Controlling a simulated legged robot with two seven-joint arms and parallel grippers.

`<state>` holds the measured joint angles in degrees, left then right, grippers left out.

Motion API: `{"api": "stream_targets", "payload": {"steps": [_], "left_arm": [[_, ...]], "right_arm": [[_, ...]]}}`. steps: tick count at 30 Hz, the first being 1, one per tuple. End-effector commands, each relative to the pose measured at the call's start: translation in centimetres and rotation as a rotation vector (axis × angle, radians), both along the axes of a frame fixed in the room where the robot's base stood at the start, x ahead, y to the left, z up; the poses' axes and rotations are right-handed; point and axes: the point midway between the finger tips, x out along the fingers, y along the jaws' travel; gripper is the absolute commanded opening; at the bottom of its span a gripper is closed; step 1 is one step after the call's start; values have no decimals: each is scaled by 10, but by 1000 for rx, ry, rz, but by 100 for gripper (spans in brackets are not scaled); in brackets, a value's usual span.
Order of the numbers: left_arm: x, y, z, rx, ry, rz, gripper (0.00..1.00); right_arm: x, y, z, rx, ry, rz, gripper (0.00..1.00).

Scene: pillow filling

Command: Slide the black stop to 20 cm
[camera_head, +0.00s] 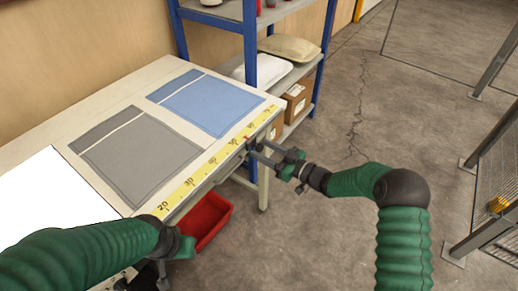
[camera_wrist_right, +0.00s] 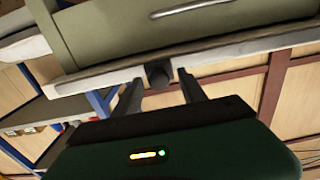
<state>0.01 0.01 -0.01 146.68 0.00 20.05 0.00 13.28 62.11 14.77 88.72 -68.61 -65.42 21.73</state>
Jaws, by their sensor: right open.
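The yellow ruler (camera_head: 202,172) runs along the table's front edge, with the 20 mark near its lower left end. The black stop (camera_wrist_right: 158,73) shows in the right wrist view as a small dark block at the table edge. It lies between the fingertips of my right gripper (camera_wrist_right: 156,88), which is open around it with gaps on both sides. In the head view the right gripper (camera_head: 259,149) is at the front edge, roughly level with the 50 mark, and hides most of the stop. My left gripper is at the bottom, largely hidden by its own arm.
A grey cloth panel (camera_head: 140,160) and a blue one (camera_head: 207,104) lie flat on the table (camera_head: 95,121). A red bin (camera_head: 205,220) is below the front edge. A blue-framed shelf (camera_head: 250,45) with pillows stands behind.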

Motion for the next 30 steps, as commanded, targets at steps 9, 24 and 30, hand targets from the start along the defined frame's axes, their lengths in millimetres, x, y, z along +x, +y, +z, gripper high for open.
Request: {"api": "stream_targets", "payload": {"steps": [9,24,30], "left_arm": [[0,0,-2,0,0,0,36],[0,0,-2,0,0,0,36],[0,0,-2,0,0,0,36]], "right_arm": [[13,17,0,0,0,-2,49],[13,17,0,-1,1,-1,1],[13,17,0,-1,1,-1,0]]}}
